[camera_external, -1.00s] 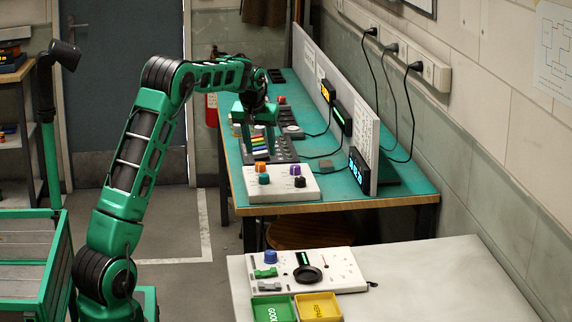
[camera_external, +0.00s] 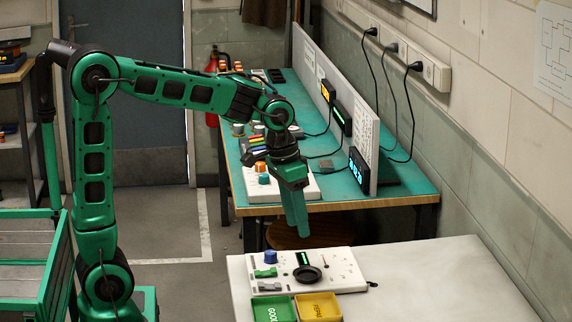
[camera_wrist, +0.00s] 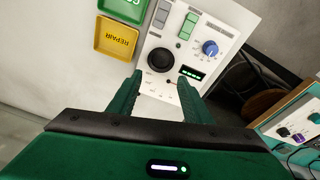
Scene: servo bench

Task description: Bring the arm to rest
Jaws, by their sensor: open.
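My green arm is bent, with its forearm reaching right across the outside view. My gripper (camera_external: 296,228) hangs pointing down, in the picture just above the white test panel on the near table. In the wrist view my gripper (camera_wrist: 160,92) has its two green fingers apart with nothing between them. The white test panel (camera_wrist: 222,28) lies beyond the fingertips, with a black round dial (camera_wrist: 160,60), a blue knob (camera_wrist: 210,47) and a small green display (camera_wrist: 190,72). I cannot tell the exact height of the fingers above it.
A yellow REPAIR tray (camera_external: 319,306) and a green GOOD tray (camera_external: 273,309) sit beside the panel. The teal bench (camera_external: 400,197) behind carries a knob box (camera_external: 306,188), displays and an upright grey board (camera_external: 366,140). A green cart (camera_external: 30,270) stands at left. The near table's right side is clear.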

